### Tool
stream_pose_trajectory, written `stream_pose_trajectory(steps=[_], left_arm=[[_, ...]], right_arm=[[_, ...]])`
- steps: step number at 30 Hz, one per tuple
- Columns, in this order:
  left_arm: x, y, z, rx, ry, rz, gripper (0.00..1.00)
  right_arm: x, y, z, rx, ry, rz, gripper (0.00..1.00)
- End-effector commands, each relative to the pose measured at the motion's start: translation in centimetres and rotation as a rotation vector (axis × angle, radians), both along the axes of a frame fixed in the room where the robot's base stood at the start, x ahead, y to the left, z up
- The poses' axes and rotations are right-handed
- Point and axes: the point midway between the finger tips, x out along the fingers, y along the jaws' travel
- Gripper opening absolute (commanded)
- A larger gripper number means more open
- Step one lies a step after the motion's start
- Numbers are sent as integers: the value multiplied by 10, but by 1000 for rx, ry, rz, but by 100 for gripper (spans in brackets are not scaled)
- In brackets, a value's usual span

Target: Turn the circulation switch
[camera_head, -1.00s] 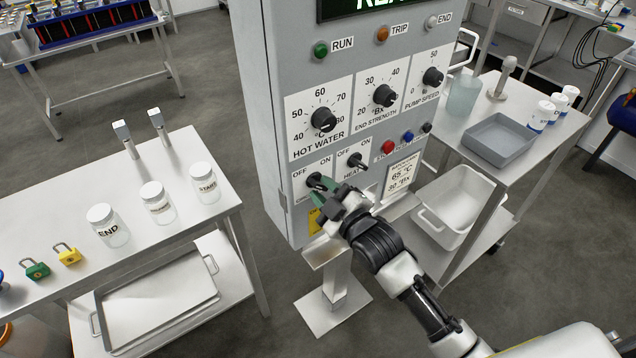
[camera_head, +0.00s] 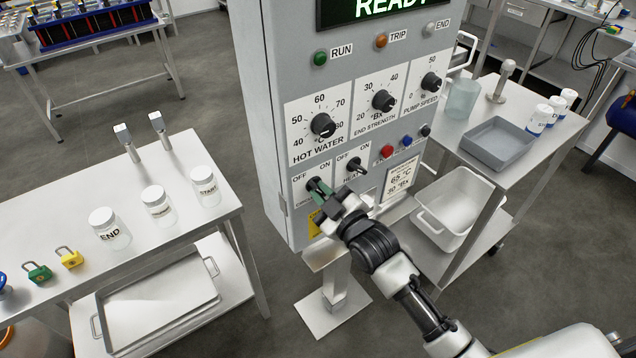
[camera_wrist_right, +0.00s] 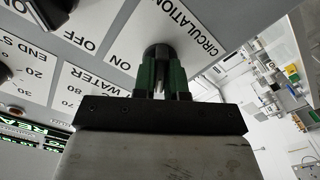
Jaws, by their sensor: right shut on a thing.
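The circulation switch (camera_head: 314,182) is a dark knob at the lower left of the grey control cabinet, under OFF and ON marks. My right gripper (camera_head: 322,190) is at this switch, its green fingertips on either side of the knob. In the right wrist view, the gripper (camera_wrist_right: 160,78) is shut on the dark switch knob (camera_wrist_right: 159,50), beside the CIRCULATION label (camera_wrist_right: 192,30). The fingers cover much of the knob, so I cannot tell its setting. My left gripper is not in view.
The heater switch (camera_head: 354,165) is close to the right of my gripper. Red (camera_head: 387,152) and blue buttons sit further right. A steel table (camera_head: 120,215) with jars and padlocks stands left; a table with a grey tray (camera_head: 497,143) stands right.

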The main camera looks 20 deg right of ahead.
Motion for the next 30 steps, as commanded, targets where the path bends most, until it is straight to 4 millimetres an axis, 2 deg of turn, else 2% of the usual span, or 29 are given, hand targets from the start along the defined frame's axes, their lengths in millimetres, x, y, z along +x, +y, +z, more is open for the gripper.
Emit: stream_pose_trajectory(steps=[6,12,20,25,30], left_arm=[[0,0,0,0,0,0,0],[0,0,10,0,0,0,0],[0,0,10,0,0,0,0],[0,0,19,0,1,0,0],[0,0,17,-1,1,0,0]], right_arm=[[0,0,-1,6,4,0,0],[0,0,0,159,61,0,0],[0,0,-1,176,66,0,0],[0,0,0,320,120,0,0],[0,0,-2,338,126,-1,0]])
